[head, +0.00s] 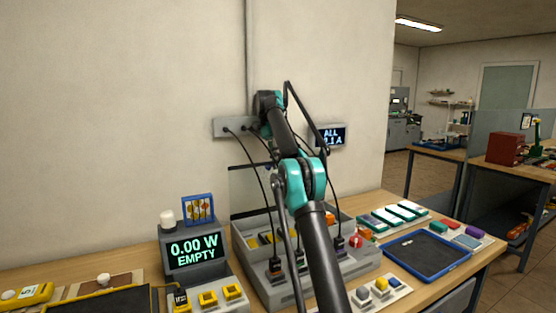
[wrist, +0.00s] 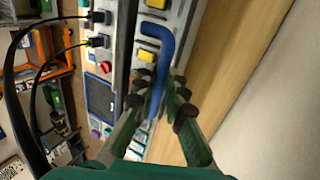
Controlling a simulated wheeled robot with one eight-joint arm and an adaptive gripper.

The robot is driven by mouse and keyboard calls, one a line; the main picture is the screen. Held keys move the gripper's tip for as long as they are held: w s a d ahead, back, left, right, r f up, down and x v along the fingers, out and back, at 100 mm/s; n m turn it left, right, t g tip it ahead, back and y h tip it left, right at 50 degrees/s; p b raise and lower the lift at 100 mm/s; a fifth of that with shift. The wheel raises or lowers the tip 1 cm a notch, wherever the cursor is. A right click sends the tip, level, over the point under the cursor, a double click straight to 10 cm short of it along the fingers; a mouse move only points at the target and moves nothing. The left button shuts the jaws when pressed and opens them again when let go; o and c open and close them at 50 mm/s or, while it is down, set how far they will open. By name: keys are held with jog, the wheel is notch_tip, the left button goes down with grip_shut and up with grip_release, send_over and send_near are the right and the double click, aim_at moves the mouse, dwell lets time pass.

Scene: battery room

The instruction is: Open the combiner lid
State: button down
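The combiner is a grey open-topped box (head: 243,250) on the bench in the head view, with coloured parts inside and black cables plugged in along its front. A see-through panel with a dark top edge (head: 245,167) stands up at its back and looks like the raised lid; my arm covers part of it. In the wrist view, a bent blue handle (wrist: 165,38) runs between the fingers of my gripper (wrist: 160,100). The fingers are spread, with gaps beside the handle; contact is unclear. My gripper is hidden behind my arm in the head view.
A display reading 0.00 W EMPTY (head: 195,253) stands left of the box. A blue-rimmed tray (head: 428,256) and small coloured blocks lie to the right. Cables hang from a wall outlet plate (head: 232,127) near my arm. The wall is close behind.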

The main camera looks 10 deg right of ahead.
jog(key=shift+w+a+f, duration=0.1)
jog(key=shift+w+f, duration=0.15)
jog(key=shift+w, duration=0.1)
jog(key=shift+d+r, duration=0.1)
jog(key=shift+d, duration=0.1)
jog(key=c, duration=1.6)
grip_release()
jog(key=shift+s+d, duration=0.1)
jog(key=shift+d, duration=0.05)
jog(key=shift+s+r, duration=0.1)
